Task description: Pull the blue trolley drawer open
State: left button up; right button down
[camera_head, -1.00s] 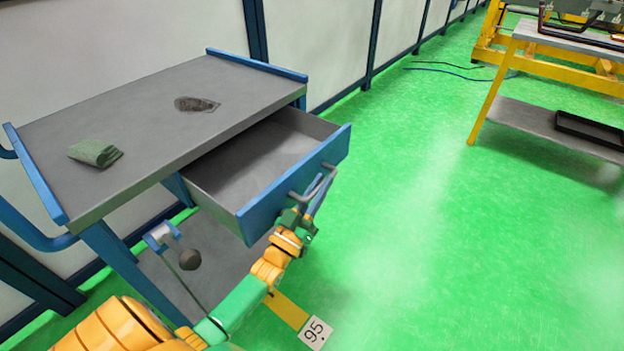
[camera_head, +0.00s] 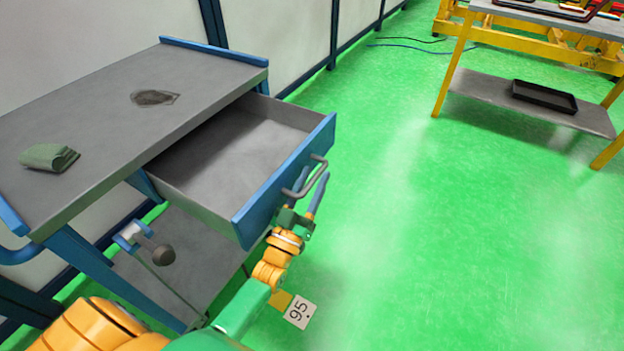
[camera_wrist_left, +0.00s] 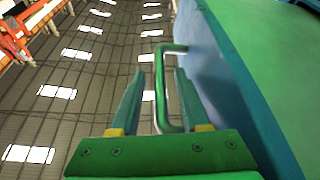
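The blue-fronted drawer (camera_head: 285,181) of the trolley (camera_head: 98,128) stands well out from under the grey top, and its grey inside looks empty. A grey bar handle (camera_head: 309,181) is on its front. My left gripper (camera_head: 310,193) is at the handle, its two fingers spread apart. In the left wrist view the handle (camera_wrist_left: 160,90) stands between the open fingers (camera_wrist_left: 156,90), with a gap on both sides. My right gripper is in neither view.
A green folded cloth (camera_head: 48,157) and a dark patch (camera_head: 154,97) are on the trolley top. A yellow-legged workbench (camera_head: 452,65) with a black tray (camera_head: 544,97) on its shelf stands at the upper right. The green floor (camera_head: 420,230) between is clear.

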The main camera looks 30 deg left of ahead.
pick_arm(q)
jog(key=v, duration=0.7)
jog(key=shift+s, duration=0.1)
